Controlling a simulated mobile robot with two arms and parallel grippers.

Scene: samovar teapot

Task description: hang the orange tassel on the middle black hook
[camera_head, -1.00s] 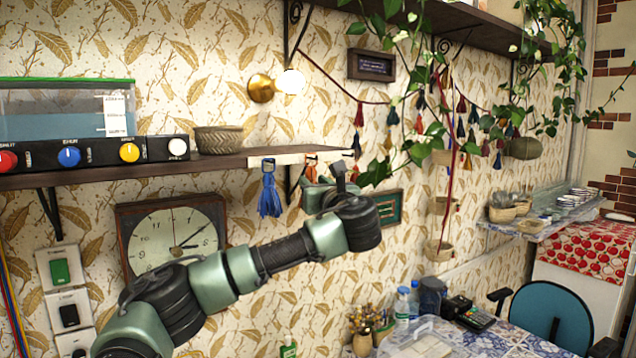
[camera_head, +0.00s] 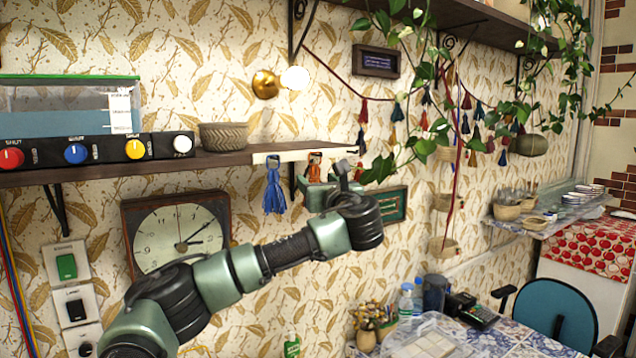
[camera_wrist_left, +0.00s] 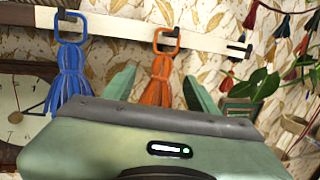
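The orange tassel (camera_wrist_left: 160,80) hangs upright below the white hook strip (camera_wrist_left: 120,28). Its loop is around the middle black hook (camera_wrist_left: 166,42) in the left wrist view. In the head view the orange tassel (camera_head: 314,164) is small and partly hidden by my gripper. My left gripper (camera_wrist_left: 159,84) is open, with one green finger on each side of the tassel and a gap to both. In the head view the left gripper (camera_head: 326,184) is just under the strip. My right gripper is in neither view.
A blue tassel (camera_wrist_left: 68,75) hangs on the left hook, close to my left finger. The right hook (camera_wrist_left: 240,48) is empty. The strip runs along the wooden shelf edge (camera_head: 220,160). A clock (camera_head: 178,235) and trailing leaves (camera_head: 385,165) flank the gripper.

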